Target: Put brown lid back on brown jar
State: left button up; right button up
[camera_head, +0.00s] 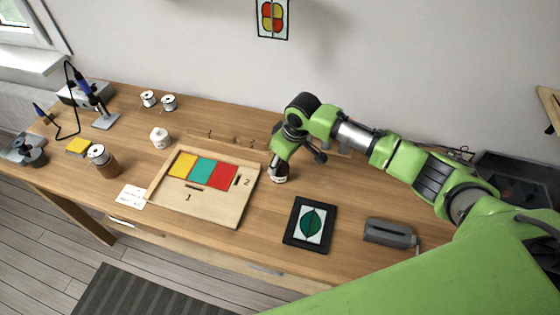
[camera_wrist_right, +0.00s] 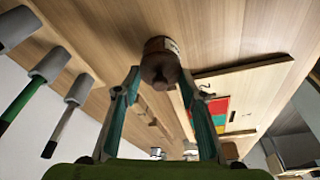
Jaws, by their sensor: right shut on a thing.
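The brown jar (camera_wrist_right: 163,44) stands on the wooden bench, and its pale label shows in the head view (camera_head: 280,179). The brown lid (camera_wrist_right: 160,70), with a small round knob, is at the jar's mouth in the right wrist view. My right gripper (camera_wrist_right: 159,72) is over the jar, its teal fingers shut on the lid from both sides. I cannot tell whether the lid is fully seated or slightly above the rim. In the head view my right gripper (camera_head: 279,168) hides the lid and most of the jar. My left gripper is not in view.
Left of the jar lies a wooden tray (camera_head: 213,212) with yellow, teal and red panels. A black-framed leaf picture (camera_head: 298,240) and a grey case (camera_head: 389,234) lie to the right. Bench around the jar is mostly clear.

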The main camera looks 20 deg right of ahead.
jog(key=shift+f, duration=0.1)
dwell(0.4)
jog(key=o, duration=1.5)
jog(key=shift+f, duration=0.1)
notch_tip(320, 180, up, 7)
jog(key=p, duration=0.8)
